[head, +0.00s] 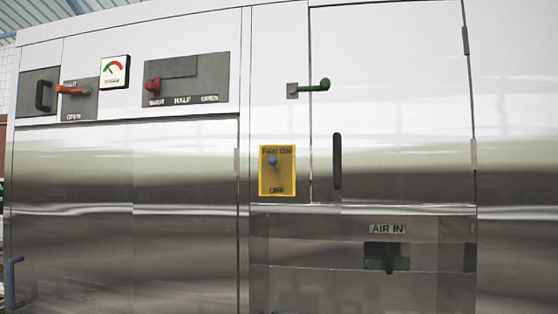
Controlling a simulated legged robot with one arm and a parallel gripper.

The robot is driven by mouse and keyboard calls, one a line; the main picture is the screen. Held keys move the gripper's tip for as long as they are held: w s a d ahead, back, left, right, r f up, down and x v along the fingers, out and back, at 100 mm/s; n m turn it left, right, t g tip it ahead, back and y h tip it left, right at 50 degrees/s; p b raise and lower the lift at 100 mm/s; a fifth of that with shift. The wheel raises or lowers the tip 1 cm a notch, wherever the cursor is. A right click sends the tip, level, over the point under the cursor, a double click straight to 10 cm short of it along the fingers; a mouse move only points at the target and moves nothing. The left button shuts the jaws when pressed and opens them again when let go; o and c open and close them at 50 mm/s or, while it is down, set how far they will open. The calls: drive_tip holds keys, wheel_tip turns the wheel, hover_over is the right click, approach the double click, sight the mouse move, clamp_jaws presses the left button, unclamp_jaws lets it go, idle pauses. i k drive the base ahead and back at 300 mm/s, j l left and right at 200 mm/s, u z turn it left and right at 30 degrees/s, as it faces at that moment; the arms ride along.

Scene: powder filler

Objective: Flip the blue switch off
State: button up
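The blue switch (272,161) is a small blue-tipped lever on a yellow plate (277,187) on the front of the steel cabinet. The plate reads "FAN ON" at the top and "OFF" at the bottom. The blue tip is at the upper part of the plate, near the "FAN ON" label. My gripper is not in the head view.
Right of the plate, a cabinet door has a black vertical handle (337,161) and a green latch (312,87). A red lever (153,84) and an orange lever (72,90) are upper left. A green "AIR IN" control (400,263) is lower right.

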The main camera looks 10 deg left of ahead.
sight(272, 159)
drive_tip(key=i+j, duration=0.25)
drive_tip(key=i, duration=0.15)
drive_tip(key=i+j, duration=0.25)
drive_tip(key=i, duration=0.15)
drive_tip(key=i+j, duration=0.25)
drive_tip(key=i, duration=0.15)
drive_tip(key=u, duration=1.65)
